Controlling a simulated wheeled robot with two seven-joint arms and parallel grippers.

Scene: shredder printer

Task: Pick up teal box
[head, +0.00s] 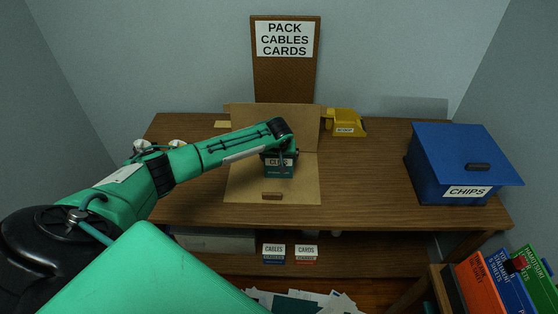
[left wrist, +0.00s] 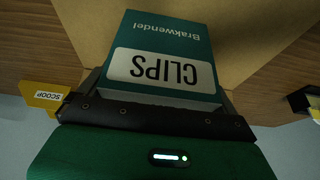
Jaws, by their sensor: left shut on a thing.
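The teal box (left wrist: 165,45), labelled CLIPS and Brakwendel, fills the middle of the left wrist view, between the jaws. In the head view the teal box (head: 279,171) is in front of the cardboard back panel, over the cardboard sheet on the table. My left gripper (head: 280,152) reaches it from above and is shut on its upper part. The same gripper (left wrist: 155,98) shows in the left wrist view with a finger at each side of the box. I cannot tell whether the box touches the cardboard. My right gripper is not in view.
The cardboard sheet (head: 245,185) with a raised back lies mid-table. A blue CHIPS bin (head: 440,175) stands at right, a yellow SCOOP holder (head: 343,121) behind. CABLES (head: 273,253) and CARDS (head: 306,254) boxes sit on the lower shelf. Binders (head: 480,283) stand at bottom right.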

